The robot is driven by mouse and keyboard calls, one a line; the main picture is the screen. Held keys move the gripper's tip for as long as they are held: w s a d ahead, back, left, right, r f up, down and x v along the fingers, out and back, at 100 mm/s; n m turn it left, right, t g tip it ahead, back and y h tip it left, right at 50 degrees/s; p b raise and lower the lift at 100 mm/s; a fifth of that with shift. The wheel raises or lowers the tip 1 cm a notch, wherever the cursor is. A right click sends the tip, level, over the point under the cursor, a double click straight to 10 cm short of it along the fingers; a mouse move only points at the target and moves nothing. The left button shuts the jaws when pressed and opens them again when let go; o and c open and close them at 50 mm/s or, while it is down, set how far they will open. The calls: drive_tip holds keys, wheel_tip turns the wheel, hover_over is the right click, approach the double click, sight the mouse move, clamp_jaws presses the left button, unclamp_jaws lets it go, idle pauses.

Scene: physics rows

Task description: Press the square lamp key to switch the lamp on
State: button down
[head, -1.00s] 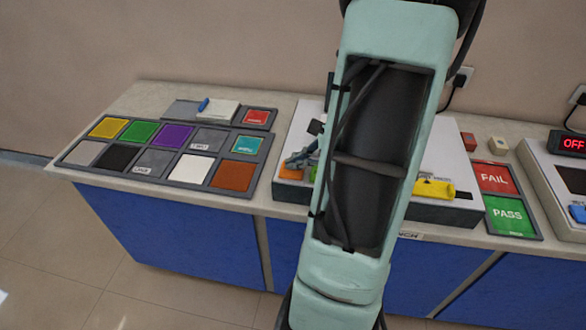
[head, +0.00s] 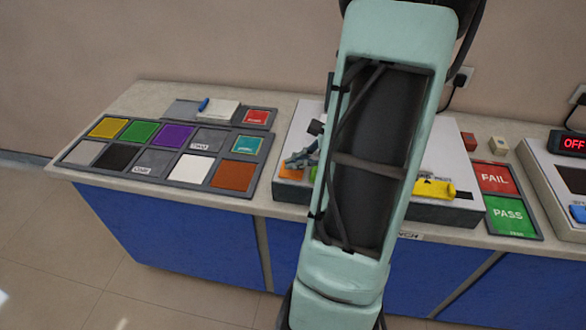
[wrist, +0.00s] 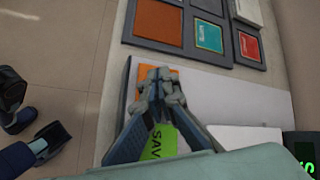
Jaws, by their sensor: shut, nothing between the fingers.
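A white panel box (head: 440,150) stands on the bench, largely hidden behind my arm. A square orange key (head: 290,173) lies at its left front; it also shows in the wrist view (wrist: 136,88), partly covered by my fingers. I cannot read a lamp label on it. My gripper (head: 291,163) is shut and empty, its tips over or at the orange key. Whether the tips touch it, I cannot tell. The wrist view shows my gripper (wrist: 157,74) from above. A green key (wrist: 160,144) marked "SAV" shows between the fingers. No lamp is clearly visible.
A dark tray (head: 66,158) of coloured square tiles lies left of the box. A yellow piece (head: 432,188) sits at the box's right front. Red FAIL (head: 494,178) and green PASS (head: 508,214) tiles and a device reading OFF (head: 572,143) are further right.

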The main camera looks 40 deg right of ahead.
sight(294, 172)
drive_tip(key=shift+f+b, duration=0.4)
drive_tip(key=shift+f, duration=0.2)
idle(0.4)
drive_tip(key=shift+r, duration=0.7)
drive_tip(key=shift+r, duration=0.1)
wheel_tip(294, 172, up, 6)
drive_tip(key=p, duration=0.5)
idle(0.5)
